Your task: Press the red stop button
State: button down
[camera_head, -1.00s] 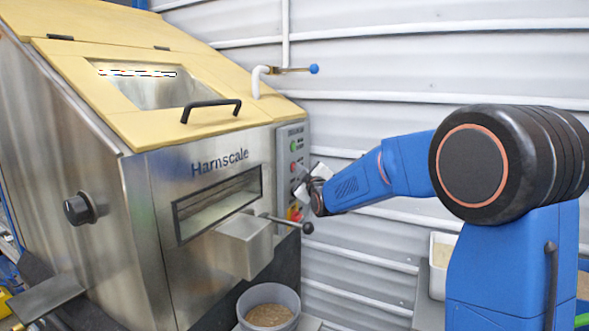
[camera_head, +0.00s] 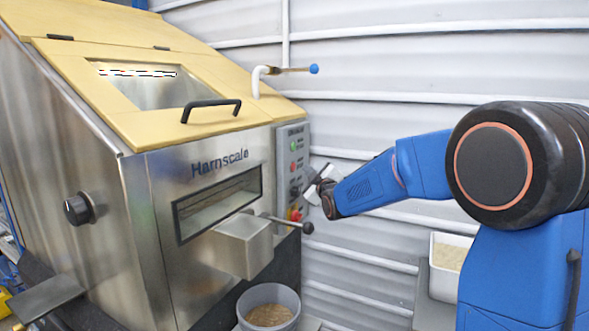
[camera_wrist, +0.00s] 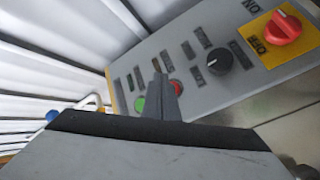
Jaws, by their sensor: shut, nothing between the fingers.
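The red stop button (camera_head: 293,167) sits on the grey control panel (camera_head: 283,185) at the right of the steel machine, below a green button (camera_head: 293,147). In the wrist view the red button (camera_wrist: 177,87) shows just right of my fingers, partly hidden by them; the green button (camera_wrist: 139,104) is to their left. My gripper (camera_head: 306,190) is shut and empty, to the right of the panel and a little lower than the red button in the head view. In the wrist view my gripper (camera_wrist: 160,69) points at the panel; its tips look apart from the button, but depth is hard to judge.
A black knob (camera_wrist: 220,60) and a red rotary switch on a yellow plate (camera_wrist: 282,28) share the panel. A ball-ended lever (camera_head: 307,228) sticks out below. A grey bucket (camera_head: 269,306) stands on the floor. The corrugated wall (camera_head: 400,80) is behind my arm.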

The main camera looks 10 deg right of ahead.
jog(key=s+d, duration=0.2)
jog(key=shift+d, duration=0.35)
dwell(0.5)
jog(key=s+d+f+m+g+h, duration=0.1)
jog(key=s+f, duration=0.5)
jog(key=s, duration=1.2)
jog(key=s+d+f+m+g, duration=0.3)
jog(key=s+f+m+g, duration=0.3)
jog(key=s, duration=1.2)
jog(key=s+d+f+m+g+h, duration=0.1)
jog(key=s+f+m+g, duration=0.3)
jog(key=s, duration=1.4)
notch_tip(320, 180, down, 4)
jog(key=d+g, duration=0.1)
jog(key=g, duration=0.1)
jog(key=shift+s+r+g+h, duration=0.2)
jog(key=shift+r+g+h, duration=0.1)
jog(key=shift+g, duration=0.1)
jog(key=shift+w, duration=0.1)
